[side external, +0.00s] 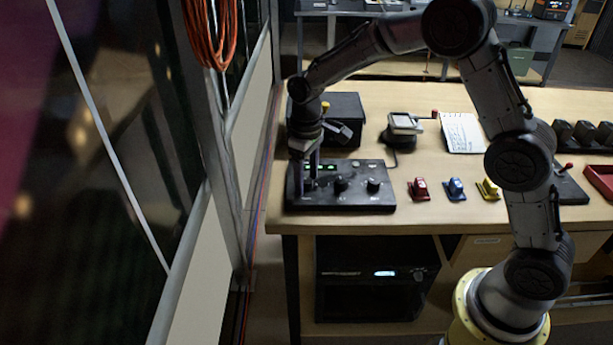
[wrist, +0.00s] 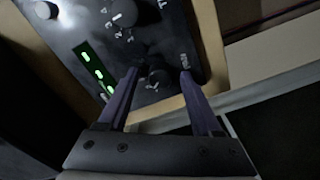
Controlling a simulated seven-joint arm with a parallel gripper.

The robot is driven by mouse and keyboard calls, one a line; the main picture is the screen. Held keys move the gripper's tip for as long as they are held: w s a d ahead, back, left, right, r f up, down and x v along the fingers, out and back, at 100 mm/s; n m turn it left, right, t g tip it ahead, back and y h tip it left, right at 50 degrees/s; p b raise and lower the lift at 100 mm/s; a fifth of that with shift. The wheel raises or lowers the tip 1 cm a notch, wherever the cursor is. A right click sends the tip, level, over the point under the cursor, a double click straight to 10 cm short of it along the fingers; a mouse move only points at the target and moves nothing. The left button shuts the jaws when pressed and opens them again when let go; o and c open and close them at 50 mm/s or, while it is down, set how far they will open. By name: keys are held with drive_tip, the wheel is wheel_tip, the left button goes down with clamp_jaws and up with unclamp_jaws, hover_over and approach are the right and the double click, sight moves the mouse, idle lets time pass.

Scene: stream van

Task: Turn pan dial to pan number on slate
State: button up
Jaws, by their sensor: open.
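A black control panel (side external: 345,202) lies near the left front of the bench, with several knobs and small green lights. My gripper (side external: 313,178) points down over its left end. In the wrist view my gripper (wrist: 158,72) is open, with its two fingers on either side of a dark dial (wrist: 157,79) with pale marks around it. I cannot tell whether the fingers touch the dial, or its exact setting. A white sheet with writing (side external: 461,133) lies at the back; it may be the slate, but its writing is too small to read.
A black box (side external: 340,112) stands behind the panel. Red (side external: 419,188), blue (side external: 455,188) and yellow (side external: 488,188) small items sit to its right. A device with a screen (side external: 402,122) stands behind them. A window frame and wall rise close on the left.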

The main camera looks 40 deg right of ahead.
clamp_jaws()
idle(0.4)
drive_tip(key=shift+n, duration=3)
unclamp_jaws()
